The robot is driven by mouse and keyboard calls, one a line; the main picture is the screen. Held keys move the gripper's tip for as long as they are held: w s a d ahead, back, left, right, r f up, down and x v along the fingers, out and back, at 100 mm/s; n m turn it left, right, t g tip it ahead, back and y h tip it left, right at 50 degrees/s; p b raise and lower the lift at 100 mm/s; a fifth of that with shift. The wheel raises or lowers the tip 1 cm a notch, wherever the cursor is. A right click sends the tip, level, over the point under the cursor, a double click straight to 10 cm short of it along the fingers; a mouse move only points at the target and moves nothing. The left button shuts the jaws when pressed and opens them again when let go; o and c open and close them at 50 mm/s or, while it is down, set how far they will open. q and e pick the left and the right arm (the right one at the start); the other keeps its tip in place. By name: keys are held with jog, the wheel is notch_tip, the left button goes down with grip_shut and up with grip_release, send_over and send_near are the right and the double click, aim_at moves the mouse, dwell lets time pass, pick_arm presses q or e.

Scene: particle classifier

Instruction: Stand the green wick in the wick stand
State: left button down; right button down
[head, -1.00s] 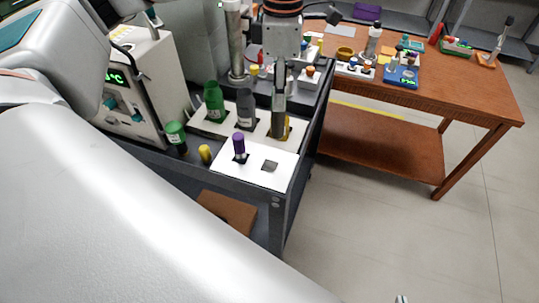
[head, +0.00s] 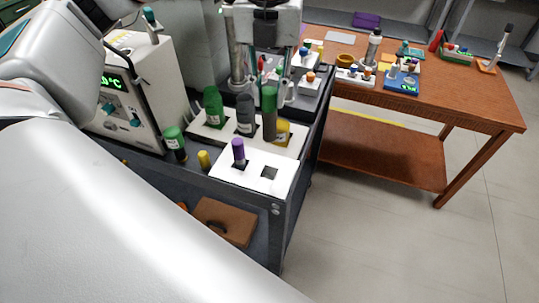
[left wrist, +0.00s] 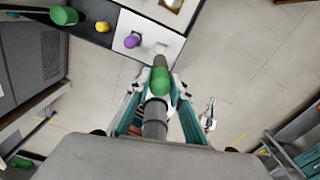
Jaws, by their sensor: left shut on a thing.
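The green wick (head: 269,100), green above and grey below, is upright over the white rack in the head view. It also shows in the left wrist view (left wrist: 160,82). My left gripper (left wrist: 158,86) is shut on it, with a finger on either side. The wick stand (head: 230,179) is a white block at the cart's near end, holding a purple wick (head: 238,150) beside an empty square hole (head: 269,173). The held wick is behind and above this hole, apart from it. A small pale part in the left wrist view (left wrist: 208,115) looks like my right gripper; its jaws are unclear.
Green (head: 213,105), grey (head: 245,113) and yellow (head: 283,131) bottles stand in the white rack behind the stand. A green-capped vial (head: 174,142) and yellow-capped one (head: 204,159) are left of the stand. The wooden table (head: 450,100) is at right, with clear floor in front.

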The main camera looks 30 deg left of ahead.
aim_at(270, 111)
pick_arm(q)
notch_tip(270, 111, down, 13)
jog(key=shift+f, duration=2.05)
jog(key=shift+f, duration=0.2)
jog(key=c, duration=1.8)
grip_release()
jog(key=shift+r, duration=0.1)
notch_tip(270, 111, up, 12)
jog(key=shift+r, duration=0.15)
